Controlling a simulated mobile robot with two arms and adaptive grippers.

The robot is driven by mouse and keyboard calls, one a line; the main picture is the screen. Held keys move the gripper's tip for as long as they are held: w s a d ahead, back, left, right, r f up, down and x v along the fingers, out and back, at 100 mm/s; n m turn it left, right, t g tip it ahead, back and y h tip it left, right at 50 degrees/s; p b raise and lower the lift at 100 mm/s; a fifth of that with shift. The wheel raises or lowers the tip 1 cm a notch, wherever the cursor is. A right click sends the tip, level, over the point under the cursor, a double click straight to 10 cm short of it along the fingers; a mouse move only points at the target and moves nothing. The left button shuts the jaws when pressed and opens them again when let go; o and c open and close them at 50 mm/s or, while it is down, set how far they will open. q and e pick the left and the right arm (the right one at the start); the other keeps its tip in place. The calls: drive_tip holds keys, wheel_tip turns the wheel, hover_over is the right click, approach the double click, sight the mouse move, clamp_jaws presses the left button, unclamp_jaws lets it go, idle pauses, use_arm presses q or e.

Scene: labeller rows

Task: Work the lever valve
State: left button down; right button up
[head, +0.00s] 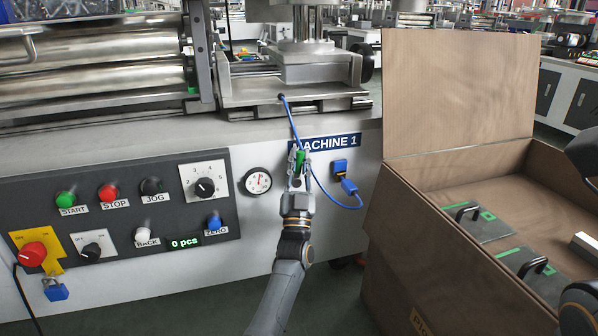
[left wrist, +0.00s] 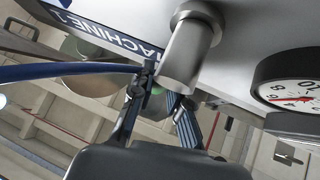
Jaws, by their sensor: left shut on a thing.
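The lever valve's green handle (head: 300,159) shows on the machine's front just under the MACHINE 1 plate. My left gripper (head: 299,168) reaches up to it from below and is shut on the handle, its fingers covering part of it. In the left wrist view a thick metal cylinder (left wrist: 188,50) juts from the panel by my left gripper (left wrist: 160,92). A little green shows between the fingers; most of the lever is hidden there. The lever's exact angle is hard to tell. My right gripper does not clearly show.
A pressure gauge (head: 258,181) sits left of the valve. A blue cable (head: 314,176) runs close past the gripper to blue plugs (head: 341,168) on the right. A control panel (head: 120,213) lies left. A large open cardboard box (head: 440,240) stands close on the right.

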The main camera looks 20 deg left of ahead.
use_arm(q)
drive_tip(key=shift+a+f+n+y, duration=0.1)
drive_tip(key=shift+a+n+y, duration=0.05)
drive_tip(key=shift+n+y, duration=0.65)
drive_tip(key=shift+s+a+n+g+y+b, duration=0.15)
drive_tip(key=shift+n+g+y+b, duration=0.1)
drive_tip(key=shift+n+y, duration=0.4)
drive_tip(key=shift+s+a+n+g+y+b, duration=0.1)
drive_tip(key=shift+n+g+y+b, duration=0.15)
drive_tip(key=shift+n+y, duration=0.35)
drive_tip(key=shift+y, duration=0.25)
drive_tip(key=c, duration=1.3)
unclamp_jaws()
drive_tip(key=shift+r, duration=0.2)
wheel_tip(320, 180, up, 10)
drive_tip(key=shift+f, duration=0.1)
